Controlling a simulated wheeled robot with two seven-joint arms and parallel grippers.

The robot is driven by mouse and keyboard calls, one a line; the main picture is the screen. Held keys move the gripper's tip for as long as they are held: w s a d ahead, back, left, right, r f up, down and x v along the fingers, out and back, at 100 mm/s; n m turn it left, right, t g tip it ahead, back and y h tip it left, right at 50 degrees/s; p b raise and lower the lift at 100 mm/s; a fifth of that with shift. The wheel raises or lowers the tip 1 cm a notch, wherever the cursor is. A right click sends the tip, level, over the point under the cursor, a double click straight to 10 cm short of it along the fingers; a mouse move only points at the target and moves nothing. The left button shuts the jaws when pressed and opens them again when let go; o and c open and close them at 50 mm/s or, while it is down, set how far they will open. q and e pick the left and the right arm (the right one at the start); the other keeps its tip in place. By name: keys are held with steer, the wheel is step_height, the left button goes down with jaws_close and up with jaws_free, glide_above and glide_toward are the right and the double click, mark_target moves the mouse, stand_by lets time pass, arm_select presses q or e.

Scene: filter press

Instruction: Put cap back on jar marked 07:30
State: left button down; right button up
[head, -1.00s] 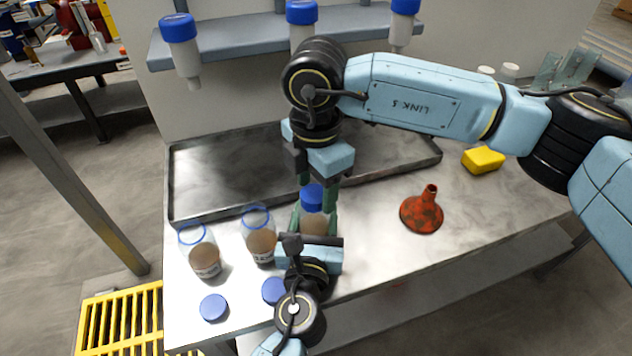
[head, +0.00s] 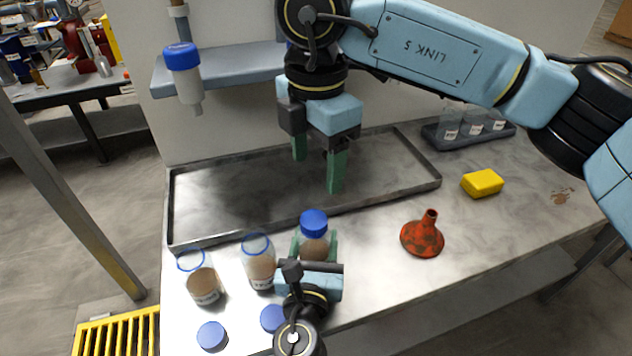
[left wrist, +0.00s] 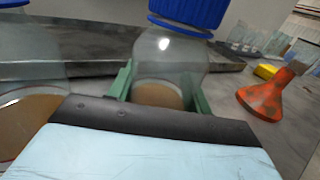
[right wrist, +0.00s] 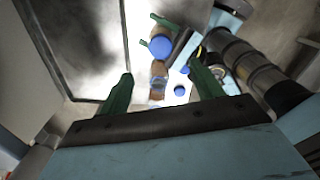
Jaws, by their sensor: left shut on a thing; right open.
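A jar (head: 313,250) of brown contents stands upright at the worktop's front with a blue cap (head: 313,222) on its mouth. My left gripper (head: 314,256) is shut around this jar's body; in the left wrist view the green fingers flank the jar (left wrist: 168,62) under the cap (left wrist: 188,12). My right gripper (head: 318,168) is open and empty, above and behind the cap. Two uncapped jars, a middle one (head: 260,268) and a left one (head: 204,287), stand to the left. Two loose blue caps (head: 211,336) (head: 272,318) lie in front. Jar labels are too small to read.
A shallow metal tray (head: 180,205) lies behind the jars. An orange-red funnel (head: 423,238) and a yellow block (head: 482,183) are to the right. A shelf (head: 235,70) with a hanging blue-capped bottle (head: 184,75) is above. A dark rack (head: 440,140) holds small containers at the back right.

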steer(key=shift+r, duration=0.7)
arm_select(q)
steer(key=c, duration=0.6)
jaws_free()
steer(key=shift+o, duration=0.2)
